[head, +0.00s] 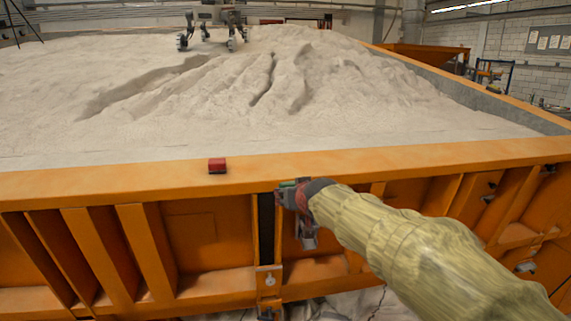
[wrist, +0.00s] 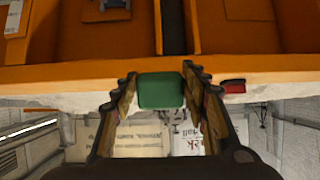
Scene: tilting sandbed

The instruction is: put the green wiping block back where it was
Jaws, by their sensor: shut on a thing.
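The green wiping block (wrist: 161,90) sits between the two fingers of my gripper (wrist: 160,92) in the wrist view, and the fingers are shut on it. In the head view my gripper (head: 290,194) is at the front orange rim of the sandbed, and only a small part of the green block (head: 287,184) shows. I cannot tell whether the block touches the rim. The orange rim (head: 110,185) runs across the head view; it also shows in the wrist view (wrist: 50,76), where the scene appears upside down.
A red block (head: 217,165) lies on the rim to the left of my gripper; it also shows in the wrist view (wrist: 234,87). Pale sand (head: 330,85) fills the bed behind the rim, and a wheeled rover (head: 212,22) stands far back. The rim around the red block is clear.

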